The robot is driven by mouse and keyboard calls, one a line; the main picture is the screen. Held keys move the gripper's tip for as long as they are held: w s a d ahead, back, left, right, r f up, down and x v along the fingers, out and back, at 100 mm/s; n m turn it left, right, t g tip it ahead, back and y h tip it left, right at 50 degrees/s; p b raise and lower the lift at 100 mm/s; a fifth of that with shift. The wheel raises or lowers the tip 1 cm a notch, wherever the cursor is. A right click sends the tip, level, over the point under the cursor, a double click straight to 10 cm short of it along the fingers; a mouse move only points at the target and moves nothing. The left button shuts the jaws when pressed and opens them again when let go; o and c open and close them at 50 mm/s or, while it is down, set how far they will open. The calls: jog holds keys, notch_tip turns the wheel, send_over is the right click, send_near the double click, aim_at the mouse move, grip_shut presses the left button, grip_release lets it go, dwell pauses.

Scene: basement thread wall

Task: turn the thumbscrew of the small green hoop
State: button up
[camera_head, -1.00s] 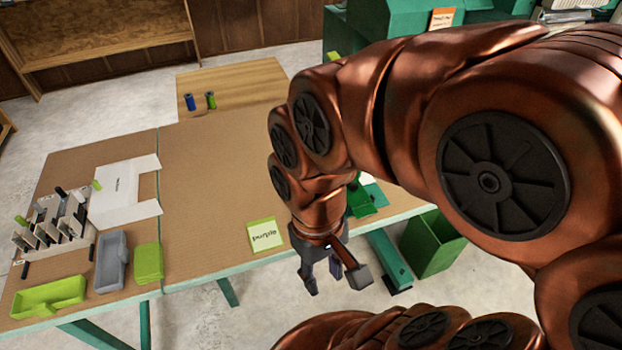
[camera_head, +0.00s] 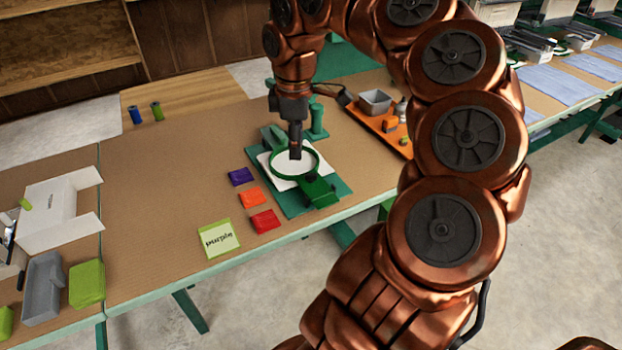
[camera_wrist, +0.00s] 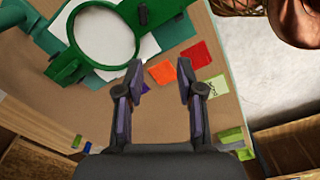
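A green hoop (camera_head: 271,165) lies flat over white cloth on a green stand board (camera_head: 341,186). A green block (camera_head: 318,192) joins its near right side. The wrist view shows the hoop (camera_wrist: 125,60) at upper left, with a small dark knob (camera_wrist: 143,14) at its right edge; I cannot tell for sure if this is the thumbscrew. My gripper (camera_head: 295,155) points down and overlaps the hoop in the head view. In the wrist view its fingers (camera_wrist: 160,70) are apart with nothing between them, beside the hoop.
Purple (camera_head: 240,176), orange (camera_head: 251,197) and red (camera_head: 265,220) packets lie left of the board, by a pale green note (camera_head: 218,238). An orange tray (camera_head: 376,122) with a grey bin stands at the right. Green posts (camera_head: 317,120) rise behind the hoop. The table's middle left is clear.

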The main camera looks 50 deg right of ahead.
send_over(311, 174)
notch_tip(311, 174, down, 2)
jog(key=shift+d+f, duration=0.1)
jog(key=shift+f, duration=3.85)
grip_shut()
